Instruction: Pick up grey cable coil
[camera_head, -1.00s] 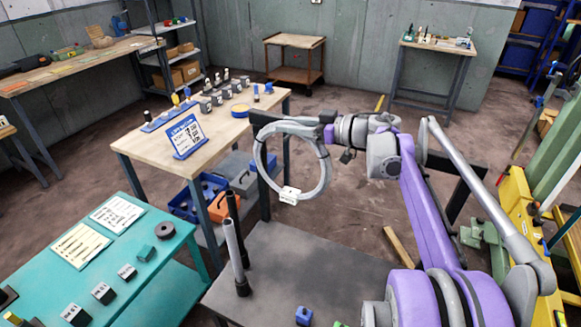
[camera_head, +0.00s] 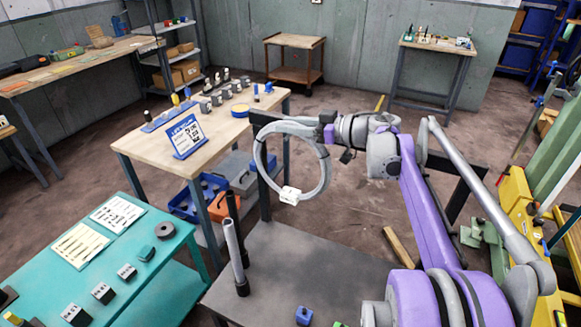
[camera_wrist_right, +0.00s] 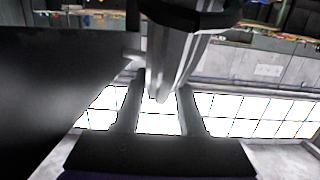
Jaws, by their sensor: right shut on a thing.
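The grey cable coil (camera_head: 325,172) hangs as an upright ring in the head view, with a white tag (camera_head: 290,195) at its bottom. My right gripper (camera_head: 321,126) is shut on the coil's upper right part. The coil hangs clear above the dark grey table. In the right wrist view the coil's grey strands (camera_wrist_right: 178,55) run between the two fingers, with a dark band around them. My left gripper is not in view.
Two upright posts, one light grey (camera_head: 234,250), stand on the dark grey table (camera_head: 290,262) below the coil. A wooden table (camera_head: 137,148) with a blue sign (camera_head: 184,137) lies behind left. A teal table (camera_head: 160,272) is at front left.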

